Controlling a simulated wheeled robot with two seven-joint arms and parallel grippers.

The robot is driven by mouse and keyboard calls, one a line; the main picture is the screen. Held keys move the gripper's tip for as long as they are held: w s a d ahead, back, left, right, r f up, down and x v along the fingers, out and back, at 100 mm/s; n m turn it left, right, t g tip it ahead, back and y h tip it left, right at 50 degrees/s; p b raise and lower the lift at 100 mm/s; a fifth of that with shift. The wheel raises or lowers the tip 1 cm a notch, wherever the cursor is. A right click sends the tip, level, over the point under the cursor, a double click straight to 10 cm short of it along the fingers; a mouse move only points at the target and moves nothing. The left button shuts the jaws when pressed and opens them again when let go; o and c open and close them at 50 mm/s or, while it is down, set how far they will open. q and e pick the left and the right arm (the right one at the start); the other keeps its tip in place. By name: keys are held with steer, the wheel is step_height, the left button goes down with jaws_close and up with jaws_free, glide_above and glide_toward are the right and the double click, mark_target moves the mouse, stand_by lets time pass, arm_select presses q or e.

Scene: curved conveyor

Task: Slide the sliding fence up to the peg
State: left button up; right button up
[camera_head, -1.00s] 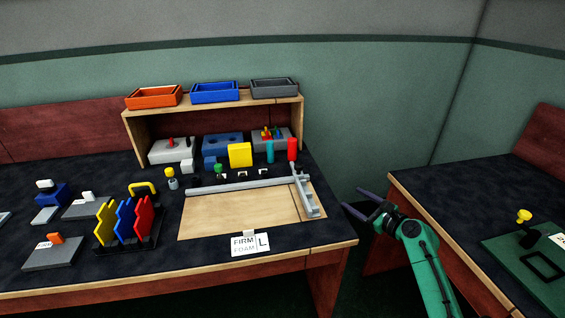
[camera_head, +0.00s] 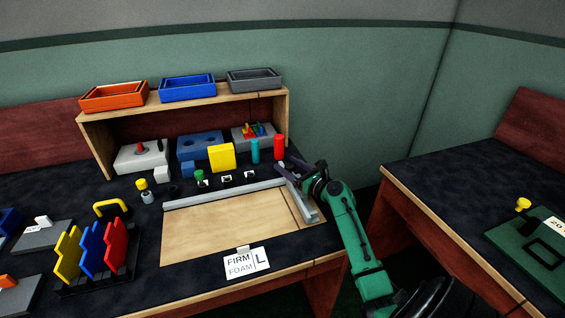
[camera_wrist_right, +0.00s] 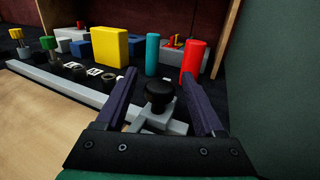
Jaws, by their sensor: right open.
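The sliding fence is a grey bar (camera_head: 304,205) lying front to back over the right side of a wooden board (camera_head: 215,230). Its black knob (camera_wrist_right: 159,95) stands on a grey block in the right wrist view. My right gripper (camera_head: 286,167) is over the fence's far end. In the right wrist view the open gripper (camera_wrist_right: 159,73) shows its two purple fingers on either side of the knob, with gaps to it. I cannot tell which thing is the peg; a cyan cylinder (camera_head: 255,150) and a red cylinder (camera_head: 278,147) stand behind. My left gripper is not in view.
A long grey rail (camera_head: 220,194) runs along the board's back edge. A yellow block (camera_head: 221,157) and small parts stand behind it, under a wooden shelf (camera_head: 285,105). A FIRM/FOAM card (camera_head: 246,264) is at the front. The board's middle is clear.

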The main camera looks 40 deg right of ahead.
steer(key=shift+w+a, duration=0.1)
steer(key=shift+w, duration=1.25)
jaws_close()
stand_by(0.3)
